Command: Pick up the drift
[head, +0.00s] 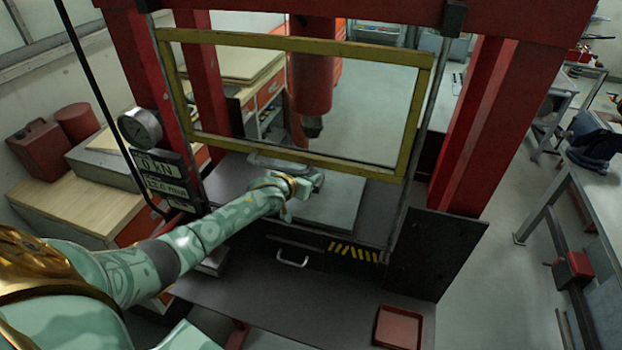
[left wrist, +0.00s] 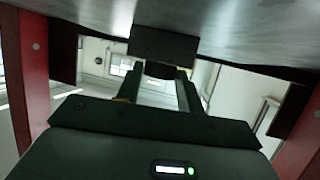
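No drift can be made out for sure in the head view. My left gripper (head: 301,192) is by the lower bar of the yellow-framed guard, over the front of the press bed. Its fingers stand apart. In the left wrist view the two dark fingers (left wrist: 160,88) reach toward a dark block (left wrist: 165,43) against a grey metal surface (left wrist: 235,30). A smaller dark part shows below the block, between the fingertips. I cannot tell what this block is or whether the fingers touch it. My right gripper is not in view.
The red press frame (head: 490,120) surrounds the yellow guard (head: 300,45), with the red ram (head: 313,85) behind it. A gauge (head: 140,127) and display (head: 163,178) are at left. A red tray (head: 398,327) sits at the front right of the dark shelf (head: 300,315), which is otherwise clear.

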